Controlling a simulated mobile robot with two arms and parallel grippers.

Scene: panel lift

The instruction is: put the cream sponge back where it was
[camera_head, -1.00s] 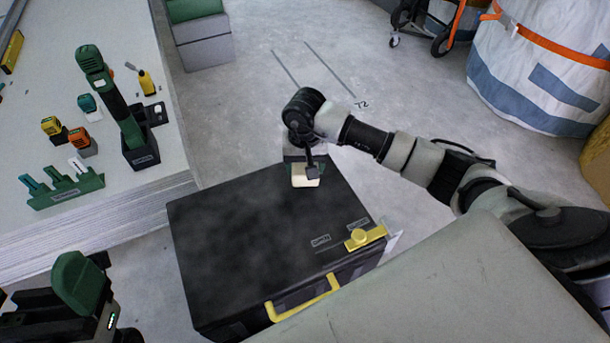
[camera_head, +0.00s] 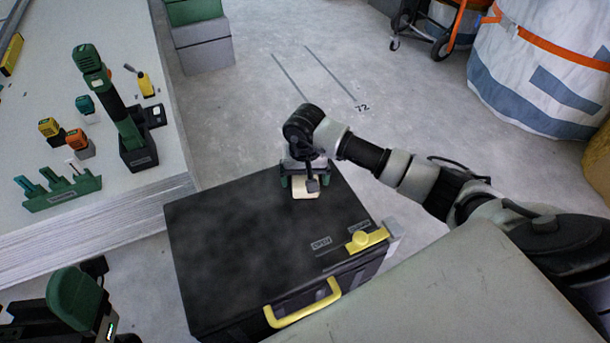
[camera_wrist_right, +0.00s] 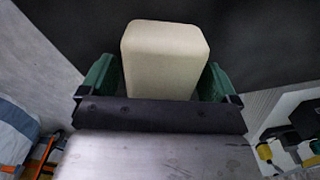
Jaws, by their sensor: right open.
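The cream sponge (camera_head: 305,188) is a pale block on the black lid of the case (camera_head: 240,230), close to its far edge. In the right wrist view the sponge (camera_wrist_right: 165,60) stands between the green fingers, with a gap on each side. My right gripper (camera_head: 306,181) is open around it, low over the lid. Its fingers also show in the wrist view (camera_wrist_right: 160,82). The underside of the sponge is hidden, so its contact with the lid cannot be seen fully.
The case has a yellow handle (camera_head: 303,306) and yellow latch (camera_head: 367,240) at its near side. A workbench (camera_head: 40,245) with several tools stands on the left. A large white bag (camera_head: 530,75) is at the back right. The lid's middle is clear.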

